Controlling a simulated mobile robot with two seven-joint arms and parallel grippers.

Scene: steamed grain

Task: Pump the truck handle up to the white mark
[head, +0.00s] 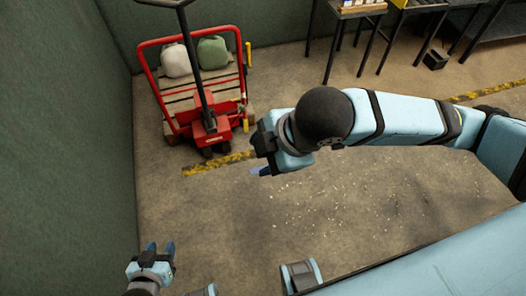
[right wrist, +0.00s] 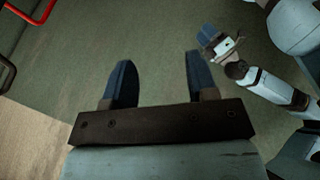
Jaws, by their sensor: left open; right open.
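The red pallet truck (head: 206,128) stands at the back left in the head view, beside the green wall. Its black handle (head: 196,66) rises from the front of the truck, tilted a little, and its top reaches the picture's upper edge. I cannot make out a white mark. My left gripper (head: 160,248) is open and empty at the lower left, well apart from the truck. My right gripper (right wrist: 160,78) is open with nothing between its fingers; in the head view it is in front of the truck, to the right of the handle, and not touching it.
A white sack (head: 175,60) and a green sack (head: 212,52) lie on the truck's wooden pallet. Green walls (head: 65,150) close off the left and back. Yellow-black tape (head: 218,163) crosses the floor, with pale grains scattered in front. Tables (head: 352,12) and a small black box (head: 435,59) stand at the back right.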

